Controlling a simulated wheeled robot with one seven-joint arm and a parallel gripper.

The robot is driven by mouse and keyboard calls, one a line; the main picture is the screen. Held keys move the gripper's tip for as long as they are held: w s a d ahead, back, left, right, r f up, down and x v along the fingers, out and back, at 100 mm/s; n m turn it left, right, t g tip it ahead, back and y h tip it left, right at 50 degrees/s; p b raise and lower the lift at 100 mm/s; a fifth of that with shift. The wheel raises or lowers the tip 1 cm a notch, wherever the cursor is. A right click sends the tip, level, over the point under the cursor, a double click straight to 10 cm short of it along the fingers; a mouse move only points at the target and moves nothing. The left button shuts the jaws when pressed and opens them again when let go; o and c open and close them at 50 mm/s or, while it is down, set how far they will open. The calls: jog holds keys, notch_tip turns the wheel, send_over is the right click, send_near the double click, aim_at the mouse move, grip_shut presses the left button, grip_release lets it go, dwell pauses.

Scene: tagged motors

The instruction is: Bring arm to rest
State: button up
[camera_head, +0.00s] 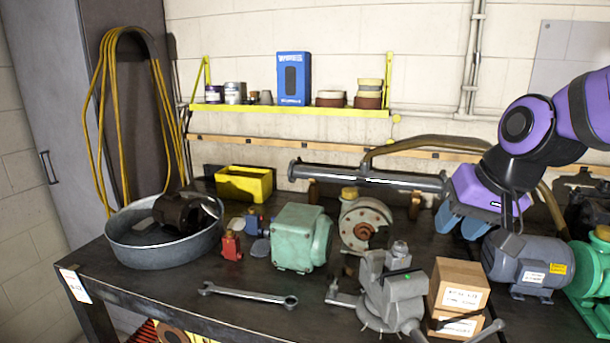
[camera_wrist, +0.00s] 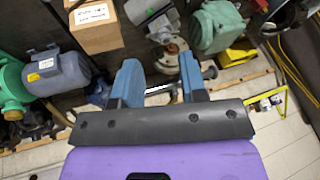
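My gripper (camera_head: 462,224) is at the right in the head view, its two blue fingers pointing down above the back of the workbench. In the wrist view my gripper (camera_wrist: 160,80) has its fingers apart, with nothing held between them. A blue-grey motor (camera_head: 525,262) with white and yellow tags stands on the bench to the right and in front of my gripper; it also shows in the wrist view (camera_wrist: 60,75). A green motor (camera_head: 592,280) is partly cut off at the right edge. A dark motor (camera_head: 177,212) sits in a round metal tub (camera_head: 150,250) at the left.
A vise (camera_head: 392,290), stacked cardboard boxes (camera_head: 458,285), a teal housing (camera_head: 300,238) and a round flanged part (camera_head: 364,226) crowd the bench. A wrench (camera_head: 248,295) lies in front. A long grey pipe (camera_head: 370,178) runs behind. A yellow shelf (camera_head: 290,109) is on the wall.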

jog(key=s+d+r+h, duration=0.1)
jog(key=s+d+r, duration=0.1)
jog(key=s, duration=0.4)
jog(key=s+d+r+n+h, duration=0.1)
jog(key=s+d+r, duration=0.1)
jog(key=s+d, duration=0.2)
jog(key=shift+s+d+t+h, duration=0.15)
jog(key=shift+s+t+h, duration=0.15)
jog(key=shift+s, duration=1.3)
